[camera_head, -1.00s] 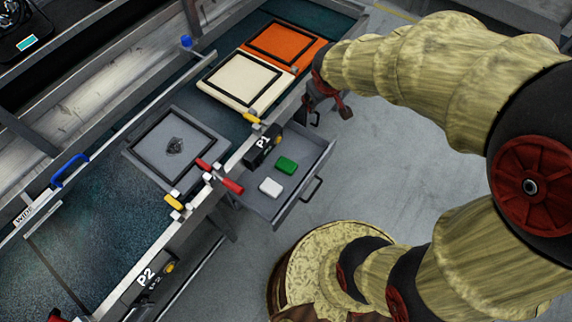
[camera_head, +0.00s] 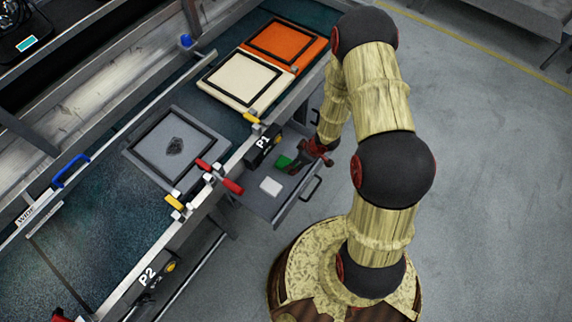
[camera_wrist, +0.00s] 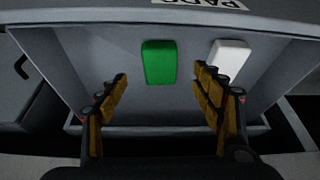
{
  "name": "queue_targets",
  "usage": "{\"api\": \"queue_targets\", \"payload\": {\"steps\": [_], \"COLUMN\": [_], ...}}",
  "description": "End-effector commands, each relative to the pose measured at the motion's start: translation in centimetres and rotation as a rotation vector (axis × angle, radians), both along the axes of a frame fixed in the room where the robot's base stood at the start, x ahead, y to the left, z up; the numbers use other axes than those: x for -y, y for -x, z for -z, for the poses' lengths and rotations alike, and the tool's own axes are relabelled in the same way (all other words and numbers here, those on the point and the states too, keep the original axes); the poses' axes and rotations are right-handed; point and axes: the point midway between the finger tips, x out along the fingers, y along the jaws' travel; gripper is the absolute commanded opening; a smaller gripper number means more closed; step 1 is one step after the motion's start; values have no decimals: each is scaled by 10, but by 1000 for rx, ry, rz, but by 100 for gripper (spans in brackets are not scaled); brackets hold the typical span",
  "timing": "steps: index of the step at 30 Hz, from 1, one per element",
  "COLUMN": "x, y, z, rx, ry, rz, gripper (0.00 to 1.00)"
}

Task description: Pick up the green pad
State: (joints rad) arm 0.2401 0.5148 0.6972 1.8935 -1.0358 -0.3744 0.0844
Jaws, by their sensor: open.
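The green pad (camera_wrist: 159,62) lies flat in the open grey drawer (camera_head: 258,201). In the wrist view it sits ahead of my gripper (camera_wrist: 161,93), between the lines of its two spread fingers. The fingers are open with nothing between them, and I see no contact with the pad. In the head view my gripper (camera_head: 305,163) is over the right part of the drawer, and the green pad (camera_head: 284,161) is partly hidden beside it. A white pad (camera_wrist: 230,56) lies to the right of the green one in the wrist view; it also shows in the head view (camera_head: 270,186).
The drawer's walls and handle (camera_head: 312,188) surround the pads closely. The workbench above holds a cream frame (camera_head: 239,82), an orange frame (camera_head: 286,47), a grey tray (camera_head: 148,150) and a red-handled clamp (camera_head: 231,186). Open floor lies to the right.

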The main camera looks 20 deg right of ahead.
Motion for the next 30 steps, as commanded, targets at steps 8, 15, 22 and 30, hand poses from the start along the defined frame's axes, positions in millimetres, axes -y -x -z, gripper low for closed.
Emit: {"api": "queue_targets", "payload": {"steps": [8,15,22,30], "x": [-6,-12,-18,-18], "y": [-7,-13,-20,-20], "z": [25,50,70,68], "rx": [0,-1,0,0], "ry": [1,2,1,1], "rz": [1,0,3,3], "gripper": [67,67,67,62]}}
